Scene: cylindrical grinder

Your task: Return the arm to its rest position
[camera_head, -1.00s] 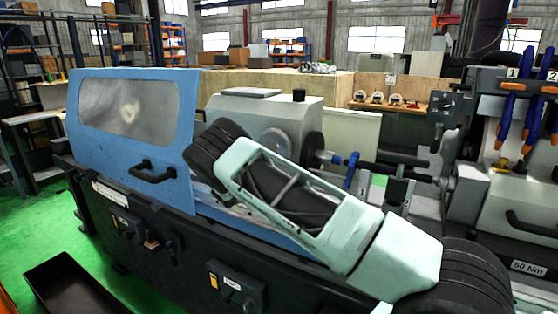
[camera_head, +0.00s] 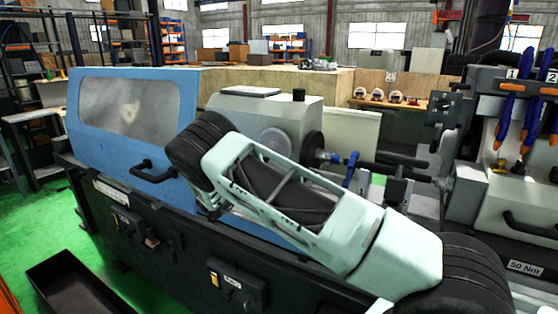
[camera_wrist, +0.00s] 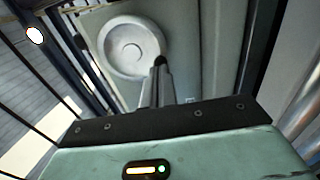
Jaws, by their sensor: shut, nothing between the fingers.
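My arm (camera_head: 290,200), pale green with black ribbed joints, reaches up and left across the front of the cylindrical grinder. In the head view its gripper end is mostly hidden behind the arm. In the wrist view my gripper (camera_wrist: 159,66) shows two dark fingers together, with nothing between them. Behind the fingertips is a round pale disc (camera_wrist: 122,47) on a flat grey-green face; the fingers overlap its lower right edge in the picture. I cannot tell how far apart they are.
The grinder's blue door (camera_head: 133,120) with a window and black handle is at left. A grey housing (camera_head: 232,112) and spindle parts lie behind the arm. A black tray (camera_head: 75,287) and green floor (camera_head: 40,225) are at lower left.

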